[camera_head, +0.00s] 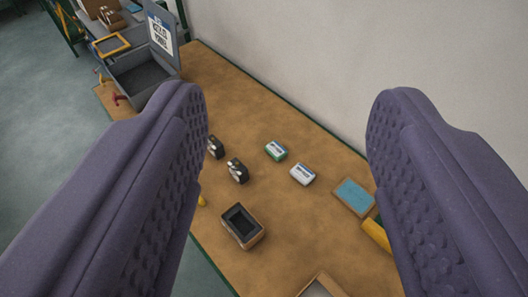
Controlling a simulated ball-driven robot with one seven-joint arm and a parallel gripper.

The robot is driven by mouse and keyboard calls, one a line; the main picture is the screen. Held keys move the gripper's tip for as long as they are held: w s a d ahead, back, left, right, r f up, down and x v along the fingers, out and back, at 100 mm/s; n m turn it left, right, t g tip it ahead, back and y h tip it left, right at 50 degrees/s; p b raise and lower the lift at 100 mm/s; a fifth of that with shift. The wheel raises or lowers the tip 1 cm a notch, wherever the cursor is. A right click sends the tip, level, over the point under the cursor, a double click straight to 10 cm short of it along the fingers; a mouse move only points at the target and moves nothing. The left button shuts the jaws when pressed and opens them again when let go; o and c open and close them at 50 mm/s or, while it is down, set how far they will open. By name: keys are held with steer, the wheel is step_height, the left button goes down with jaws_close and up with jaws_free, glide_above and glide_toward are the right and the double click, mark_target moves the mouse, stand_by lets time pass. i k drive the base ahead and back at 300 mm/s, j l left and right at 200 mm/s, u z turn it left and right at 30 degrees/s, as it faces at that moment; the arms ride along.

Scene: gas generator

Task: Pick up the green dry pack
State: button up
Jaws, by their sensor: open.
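The green dry pack (276,151) is a small box with a white and blue top and green sides. It lies on the brown bench top (255,105), near the middle of the view. My gripper (290,110) is open, its two purple padded fingers wide apart at left and right. The pack shows between the fingers, farther off on the bench, and nothing is held. A similar white pack (303,174) lies just to the lower right of the green one.
Two small black parts (237,171) sit left of the packs. A dark open box (242,226) stands nearer, and a blue-topped tray (354,197) lies to the right. A grey bin (142,75) with a sign stands at the far left. A pale wall (330,60) runs along the bench's back edge.

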mark_target(273, 148)
steer(key=i+j+z, duration=0.4)
steer(key=j, duration=0.25)
steer(key=i+j+z, duration=0.2)
steer(key=j, duration=0.2)
steer(key=j+z, duration=0.2)
steer(key=j, duration=0.15)
steer(key=i+j+z, duration=0.1)
steer(key=j, duration=0.25)
steer(key=i+j+z, duration=0.1)
steer(key=i+j, duration=0.15)
steer(key=i+j+z, duration=0.15)
steer(key=j, duration=0.3)
